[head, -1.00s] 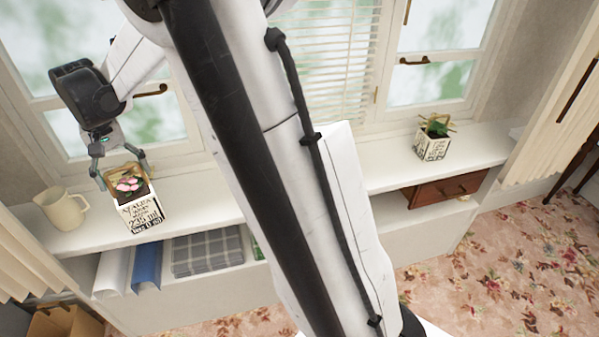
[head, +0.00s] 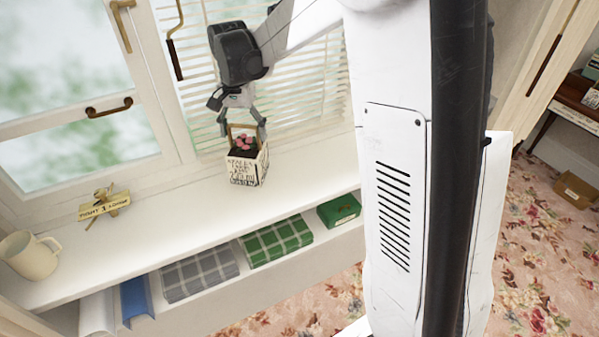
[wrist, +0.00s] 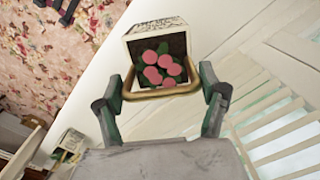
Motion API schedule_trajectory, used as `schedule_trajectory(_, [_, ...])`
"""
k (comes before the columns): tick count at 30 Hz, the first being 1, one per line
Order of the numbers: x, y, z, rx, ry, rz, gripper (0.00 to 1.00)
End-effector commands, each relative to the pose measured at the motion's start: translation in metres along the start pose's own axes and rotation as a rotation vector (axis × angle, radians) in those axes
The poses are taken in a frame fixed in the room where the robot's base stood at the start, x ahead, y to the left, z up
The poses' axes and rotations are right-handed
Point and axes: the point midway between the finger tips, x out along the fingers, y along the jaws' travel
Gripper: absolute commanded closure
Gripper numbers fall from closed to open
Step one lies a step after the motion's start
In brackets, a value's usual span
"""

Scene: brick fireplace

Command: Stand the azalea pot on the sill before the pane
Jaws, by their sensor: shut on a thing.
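The azalea pot (head: 243,170) is a white box-like pot with dark lettering, pink blooms and a wooden hoop handle. My gripper (head: 243,128) is shut on its handle from above. In the wrist view the handle (wrist: 163,94) spans between the two fingers, with the pink blooms (wrist: 162,68) beyond it. The pot is upright over the white sill (head: 165,210), in front of the blind-covered middle pane (head: 300,90). I cannot tell whether its base touches the sill. An uncovered pane (head: 60,60) is at the left.
Folded grey plaid (head: 200,275) and green plaid cloths (head: 275,242) and a green box (head: 338,210) lie on the shelf below. Sill beside the pot is clear.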

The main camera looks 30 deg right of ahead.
Motion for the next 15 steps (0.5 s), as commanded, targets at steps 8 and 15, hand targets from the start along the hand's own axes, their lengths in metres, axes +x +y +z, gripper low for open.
schedule_trajectory(8, [-0.011, 0.037, 0.001, 0.476, 0.0, 0.0, 0.78])
schedule_trajectory(15, [-0.015, 0.06, 0.003, 0.796, 0.0, 0.0, 0.78])
